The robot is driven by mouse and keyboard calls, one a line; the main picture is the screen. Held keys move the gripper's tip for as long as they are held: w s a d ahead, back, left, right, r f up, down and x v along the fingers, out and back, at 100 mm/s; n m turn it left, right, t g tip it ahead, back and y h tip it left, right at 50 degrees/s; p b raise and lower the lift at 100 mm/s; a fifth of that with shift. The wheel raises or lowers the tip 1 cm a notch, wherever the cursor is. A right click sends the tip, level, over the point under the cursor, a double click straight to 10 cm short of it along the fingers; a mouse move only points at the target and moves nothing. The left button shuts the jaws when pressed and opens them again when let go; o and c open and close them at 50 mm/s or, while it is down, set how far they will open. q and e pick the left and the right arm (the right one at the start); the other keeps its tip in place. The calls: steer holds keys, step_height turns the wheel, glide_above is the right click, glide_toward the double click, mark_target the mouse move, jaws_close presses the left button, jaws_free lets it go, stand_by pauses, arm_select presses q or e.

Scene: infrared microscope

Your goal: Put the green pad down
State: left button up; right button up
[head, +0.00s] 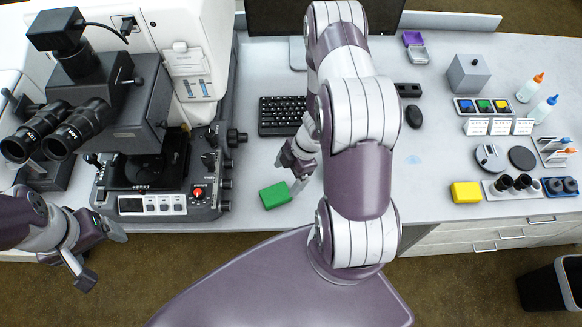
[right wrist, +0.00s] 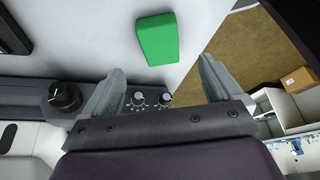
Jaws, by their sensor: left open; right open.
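The green pad (head: 276,195) lies on the white table near its front edge, just right of the microscope. It also shows in the right wrist view (right wrist: 157,39), ahead of the fingertips and apart from them. My right gripper (head: 289,172) is open and empty, close by the pad on its upper right; its open fingers show in the right wrist view (right wrist: 160,80). My left gripper (head: 100,254) is at the lower left, in front of the table edge, open and empty.
The microscope (head: 150,190) with its control knobs stands left of the pad. A black keyboard (head: 282,115) lies behind. A yellow pad (head: 466,192), eyepieces (head: 515,184) and bottles (head: 543,108) are at the right. A black bin (head: 545,288) stands on the floor. The table right of my arm has free room.

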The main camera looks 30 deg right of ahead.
steer(key=w+d+r+m+t+h, duration=0.1)
steer(key=w+r+m+h, duration=0.3)
steer(key=r, duration=0.5)
steer(key=w+d+r+m+t+h, duration=0.1)
steer(key=r+m+h, duration=0.1)
steer(key=r+m, duration=0.5)
steer(key=s+a+r+m+g+y+b, duration=0.1)
steer(key=s+a+r+m, duration=0.4)
steer(key=s+a+r, duration=0.2)
steer(key=shift+s+a+y+b, duration=0.3)
steer(key=shift+s+a+b, duration=0.05)
steer(key=shift+s+a, duration=0.5)
